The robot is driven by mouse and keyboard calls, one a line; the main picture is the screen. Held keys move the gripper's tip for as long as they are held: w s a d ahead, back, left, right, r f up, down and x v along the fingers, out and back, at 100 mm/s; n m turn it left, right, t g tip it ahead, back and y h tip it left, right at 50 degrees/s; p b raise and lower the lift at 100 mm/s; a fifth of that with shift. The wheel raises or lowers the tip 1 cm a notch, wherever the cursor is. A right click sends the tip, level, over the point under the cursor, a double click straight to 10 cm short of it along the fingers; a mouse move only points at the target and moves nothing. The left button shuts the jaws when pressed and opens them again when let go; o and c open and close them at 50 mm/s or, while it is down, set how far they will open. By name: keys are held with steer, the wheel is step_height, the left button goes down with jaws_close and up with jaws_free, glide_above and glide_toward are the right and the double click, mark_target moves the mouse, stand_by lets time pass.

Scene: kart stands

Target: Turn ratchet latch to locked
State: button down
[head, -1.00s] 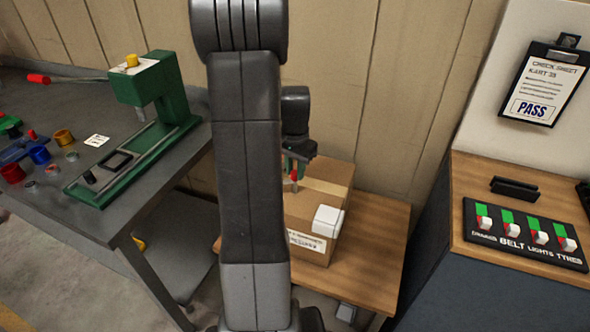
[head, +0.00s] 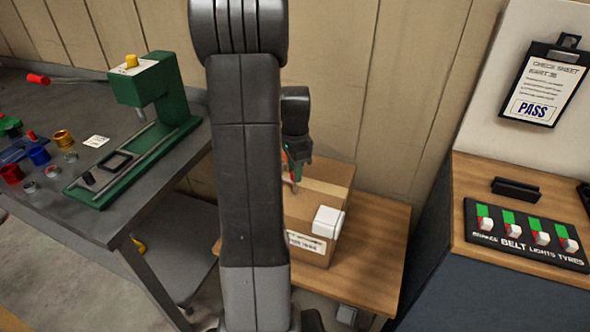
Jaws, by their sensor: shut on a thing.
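My gripper (head: 295,180) points down over the top of a cardboard box (head: 333,174), close to the box's left part. It is shut on a small part that its fingers mostly hide. A bit of red (head: 285,184) shows beside the fingertips, low on the box top; I cannot tell if it is the ratchet latch. My own arm covers the left side of the box. No latch markings can be read.
A grey bench (head: 120,215) with a green press (head: 155,90) is at left. A switch panel (head: 525,235) and clipboard (head: 540,85) are at right.

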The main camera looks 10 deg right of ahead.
steer(key=shift+r, duration=0.1)
steer(key=c, duration=1.2)
jaws_free()
steer(key=shift+o, duration=0.2)
step_height(320, 180, up, 14)
step_height(320, 180, down, 14)
steer(key=shift+f, duration=0.15)
